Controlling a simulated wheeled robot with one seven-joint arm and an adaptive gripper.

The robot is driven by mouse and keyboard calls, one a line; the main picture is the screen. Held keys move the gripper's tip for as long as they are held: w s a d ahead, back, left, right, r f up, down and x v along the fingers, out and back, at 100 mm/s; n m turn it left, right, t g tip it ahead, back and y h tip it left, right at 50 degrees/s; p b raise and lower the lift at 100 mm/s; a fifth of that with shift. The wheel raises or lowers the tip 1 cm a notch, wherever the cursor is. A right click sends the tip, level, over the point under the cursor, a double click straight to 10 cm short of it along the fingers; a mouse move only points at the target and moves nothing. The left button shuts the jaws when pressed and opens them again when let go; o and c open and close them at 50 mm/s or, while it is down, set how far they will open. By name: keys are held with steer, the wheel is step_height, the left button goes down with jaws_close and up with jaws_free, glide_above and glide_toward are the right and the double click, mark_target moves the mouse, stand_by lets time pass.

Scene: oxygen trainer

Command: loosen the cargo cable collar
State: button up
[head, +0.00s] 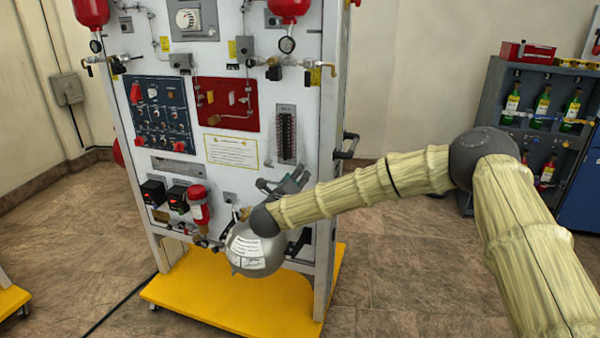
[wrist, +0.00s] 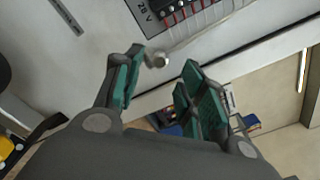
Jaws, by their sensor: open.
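My gripper (head: 292,182) is in front of the lower right part of the white trainer panel (head: 270,85). In the wrist view my gripper (wrist: 163,80) has its green-padded fingers spread apart. A small round metal fitting (wrist: 157,60) on the panel shows between the fingertips, closer to the left finger. I cannot tell for sure whether it is the cargo cable collar, or whether a finger touches it. In the head view my gripper and wrist cover that part of the panel, and no collar can be made out there.
A terminal strip (head: 287,134) marked 28 V is just above; it also shows in the wrist view (wrist: 192,10). A black handle (head: 346,146) juts from the panel's right edge. A red-topped cylinder (head: 199,205) is to the left. The yellow base (head: 215,305) sticks out below.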

steer(key=shift+x, duration=2.05)
jaws_close()
